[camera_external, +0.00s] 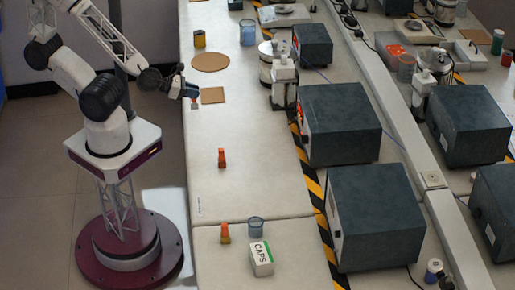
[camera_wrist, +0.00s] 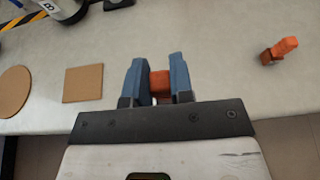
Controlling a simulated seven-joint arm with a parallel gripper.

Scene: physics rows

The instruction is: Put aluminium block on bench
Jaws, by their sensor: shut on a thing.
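My gripper (camera_external: 193,98) is over the left edge of the long pale bench (camera_external: 250,130), just left of a square brown mat. In the wrist view my gripper (camera_wrist: 159,82) has its two blue-grey fingers closed on an orange-brown block (camera_wrist: 160,86). The fingers hide the block's sides. In the external view the held block is too small to make out clearly. I cannot make out a silver, aluminium-looking block in either view. The bench top also shows in the wrist view (camera_wrist: 215,75).
A square mat (camera_external: 212,95) and a round mat (camera_external: 210,62) lie near my gripper. Orange pieces (camera_external: 222,158) (camera_external: 225,234), a clear cup (camera_external: 255,227) and a CAPS box (camera_external: 261,258) stand nearer the camera. Dark boxes (camera_external: 340,123) line the right.

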